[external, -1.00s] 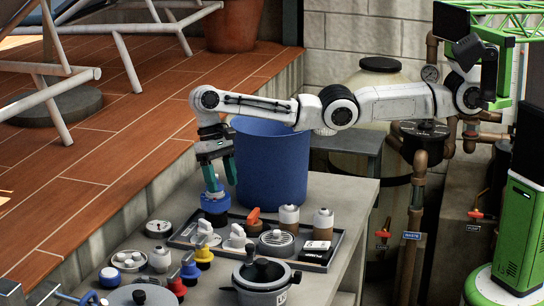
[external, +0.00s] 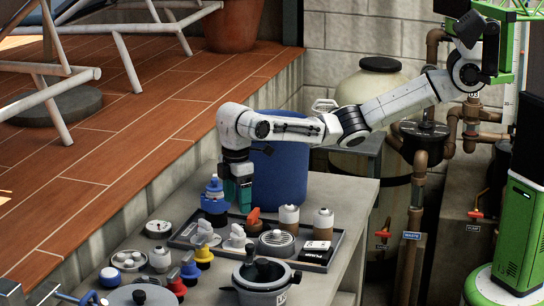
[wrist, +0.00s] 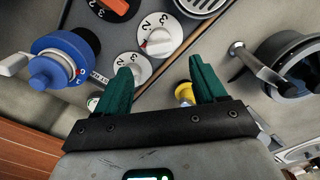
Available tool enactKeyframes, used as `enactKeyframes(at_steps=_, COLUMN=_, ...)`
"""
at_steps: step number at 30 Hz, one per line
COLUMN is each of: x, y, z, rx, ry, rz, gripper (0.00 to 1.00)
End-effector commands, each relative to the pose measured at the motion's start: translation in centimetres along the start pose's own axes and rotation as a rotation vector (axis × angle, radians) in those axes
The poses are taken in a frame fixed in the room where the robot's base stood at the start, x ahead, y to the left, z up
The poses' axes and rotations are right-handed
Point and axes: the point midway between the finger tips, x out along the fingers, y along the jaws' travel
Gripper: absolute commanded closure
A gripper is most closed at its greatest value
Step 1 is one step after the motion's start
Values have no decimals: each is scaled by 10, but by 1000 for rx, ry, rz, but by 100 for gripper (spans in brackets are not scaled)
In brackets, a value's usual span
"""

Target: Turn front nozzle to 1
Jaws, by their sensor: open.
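My gripper (external: 238,207) hangs over the tray (external: 179,238) with fingers pointing down, open and empty. Two white dials with upright grips sit on the tray, one at left (external: 205,235) and one beside it (external: 237,236). In the wrist view, one dial (wrist: 160,36) lies beyond the fingertips, with numbers including 2 and 3 and a red mark on its lower left. The other dial (wrist: 140,66) is partly hidden by the left finger of my gripper (wrist: 161,70). I cannot tell which is the front nozzle, or its exact setting.
A blue valve (external: 213,197) with an upright handle stands just left of my gripper. An orange knob (external: 254,218), a round grate (external: 277,242) and two capped jars are on the tray. Yellow (external: 204,256), blue and red knobs and a lidded pot (external: 262,280) stand in front.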

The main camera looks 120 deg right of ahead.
Motion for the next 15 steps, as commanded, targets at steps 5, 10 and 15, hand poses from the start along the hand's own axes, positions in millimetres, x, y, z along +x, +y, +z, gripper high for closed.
enactKeyframes(at_steps=5, x=33, y=1, z=1, rx=2, ry=-4, rz=0, gripper=30)
enactKeyframes(at_steps=10, x=57, y=1, z=0, rx=2, ry=-2, rz=1, gripper=30)
enactKeyframes(at_steps=15, x=69, y=1, z=0, rx=3, ry=0, rz=1, gripper=30)
